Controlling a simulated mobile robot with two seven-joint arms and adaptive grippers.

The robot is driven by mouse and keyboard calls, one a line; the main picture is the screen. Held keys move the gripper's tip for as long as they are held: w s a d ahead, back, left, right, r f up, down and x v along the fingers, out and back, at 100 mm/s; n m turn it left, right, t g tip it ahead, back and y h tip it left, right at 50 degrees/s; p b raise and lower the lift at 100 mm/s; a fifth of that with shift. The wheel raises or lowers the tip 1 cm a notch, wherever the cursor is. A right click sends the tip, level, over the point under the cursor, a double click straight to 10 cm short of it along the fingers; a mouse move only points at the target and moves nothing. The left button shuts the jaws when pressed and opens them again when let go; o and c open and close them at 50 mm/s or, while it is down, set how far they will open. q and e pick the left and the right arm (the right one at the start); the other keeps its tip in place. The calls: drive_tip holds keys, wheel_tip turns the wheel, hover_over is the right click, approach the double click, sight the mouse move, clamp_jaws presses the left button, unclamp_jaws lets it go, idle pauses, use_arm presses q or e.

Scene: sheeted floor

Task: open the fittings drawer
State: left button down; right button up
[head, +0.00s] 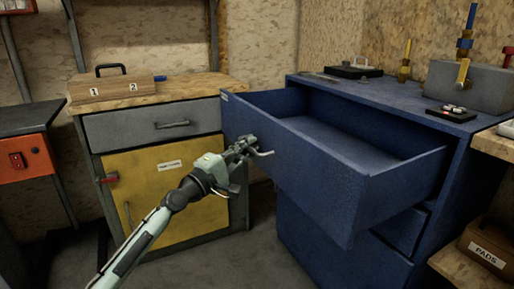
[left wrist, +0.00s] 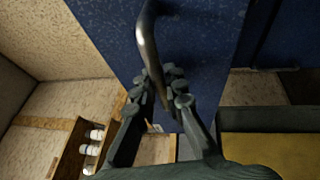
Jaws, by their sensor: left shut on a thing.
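The blue drawer (head: 300,165) at the top of the blue cabinet (head: 455,165) is pulled far out, and its inside looks empty. A small label on its front is too small to read. My left gripper (head: 243,148) is at the drawer front, shut on its curved metal handle (head: 264,154). In the left wrist view the handle (left wrist: 147,42) runs down between the fingertips (left wrist: 165,88), against the blue drawer front (left wrist: 195,40). My right gripper is not in view.
A wooden-topped cabinet with a grey drawer (head: 150,127) and yellow door (head: 160,185) stands left of the blue drawer. A wooden box (head: 112,88) sits on it. A grey case (head: 470,87) and brass fittings stand on the blue cabinet. A PADS box (head: 488,250) is at lower right.

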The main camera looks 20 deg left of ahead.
use_arm(q)
drive_tip(key=shift+s+a, duration=0.1)
idle(0.3)
drive_tip(key=c, duration=1.6)
unclamp_jaws()
drive_tip(key=v, duration=1.2)
